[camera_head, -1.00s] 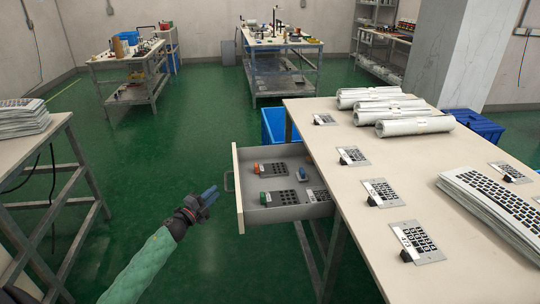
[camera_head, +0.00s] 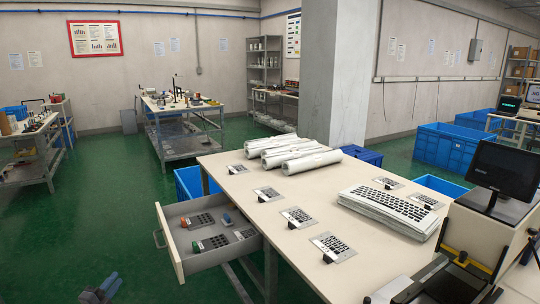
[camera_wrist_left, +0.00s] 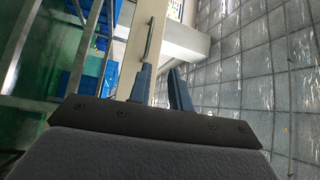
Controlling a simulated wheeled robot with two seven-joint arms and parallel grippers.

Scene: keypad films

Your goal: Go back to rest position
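My left gripper (camera_head: 100,290) shows at the bottom edge of the head view, low and to the left of the open drawer, over the green floor. In the left wrist view its two blue fingers (camera_wrist_left: 160,88) stand slightly apart with nothing between them. The drawer (camera_head: 172,246) is pulled out of the worktable and holds several dark keypads with small coloured parts. Its front panel and handle seem to show just beyond the fingers in the wrist view. My right gripper is not in view.
The worktable (camera_head: 245,190) carries keypad plates, white rolls (camera_head: 312,161) and a stack of keyboard films (camera_head: 390,209). A monitor (camera_head: 503,170) stands at the right. Blue crates (camera_head: 446,146) sit behind.

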